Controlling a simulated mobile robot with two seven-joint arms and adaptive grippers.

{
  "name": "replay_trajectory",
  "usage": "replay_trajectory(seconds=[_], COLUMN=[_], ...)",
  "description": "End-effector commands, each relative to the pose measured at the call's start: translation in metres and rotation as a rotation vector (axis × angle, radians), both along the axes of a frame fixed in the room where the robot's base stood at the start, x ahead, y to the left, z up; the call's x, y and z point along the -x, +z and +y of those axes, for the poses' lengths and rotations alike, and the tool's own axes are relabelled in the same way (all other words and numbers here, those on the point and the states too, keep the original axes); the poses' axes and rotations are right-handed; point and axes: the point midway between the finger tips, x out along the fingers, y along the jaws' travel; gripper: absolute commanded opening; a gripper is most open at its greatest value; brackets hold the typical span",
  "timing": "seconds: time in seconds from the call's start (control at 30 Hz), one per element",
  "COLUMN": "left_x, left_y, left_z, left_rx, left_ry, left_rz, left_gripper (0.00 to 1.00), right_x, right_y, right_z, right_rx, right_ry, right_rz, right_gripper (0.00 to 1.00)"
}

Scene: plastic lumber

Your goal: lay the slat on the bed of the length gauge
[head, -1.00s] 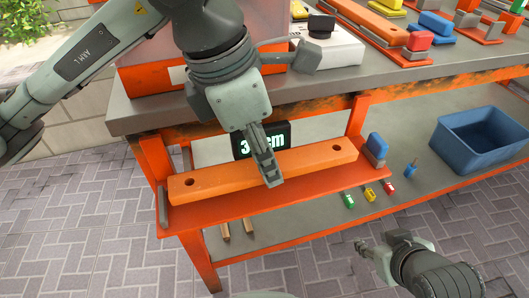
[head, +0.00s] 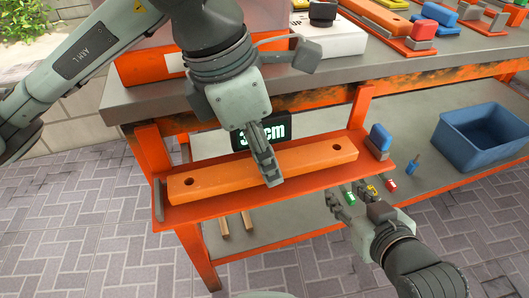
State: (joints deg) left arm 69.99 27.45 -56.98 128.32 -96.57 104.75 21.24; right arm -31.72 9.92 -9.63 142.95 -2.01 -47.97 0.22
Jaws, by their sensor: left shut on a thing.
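The slat (head: 310,159) is a long orange bar with a dark hole near each end. It lies lengthwise along the orange-red bed (head: 325,178) of the length gauge; whether its underside fully touches the bed is hard to tell. My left gripper (head: 270,178) comes down from above and is shut on the slat near its middle. The gauge's black display (head: 279,130) behind it reads in cm, with its digits partly hidden by my gripper. A blue block (head: 381,137) stands at the bed's right end. My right gripper (head: 350,196) is open and empty, in front of the bed's right part.
A blue bin (head: 480,140) stands on the lower shelf at right. Small green, yellow and red pieces (head: 371,191) lie near my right gripper. The grey workbench (head: 400,75) above holds several coloured parts and a white box (head: 320,40).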

Motion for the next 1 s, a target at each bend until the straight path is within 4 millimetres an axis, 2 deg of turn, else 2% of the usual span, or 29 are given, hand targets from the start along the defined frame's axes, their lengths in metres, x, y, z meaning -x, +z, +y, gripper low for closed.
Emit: replay_trajectory(seconds=[0.47, 1.0], left_x=[0.000, 0.000], left_y=[0.000, -0.009], left_z=[0.000, 0.000], left_rx=[0.001, 0.001], left_ry=[0.000, 0.000], left_rz=[-0.001, -0.001], left_gripper=[0.00, 0.00], right_x=[-0.002, -0.002], right_y=[0.003, -0.007], right_z=[0.003, 0.003], right_rx=[-0.008, -0.007], right_ry=[0.005, 0.005], right_rz=[-0.017, -0.017], right_gripper=[0.40, 0.40])
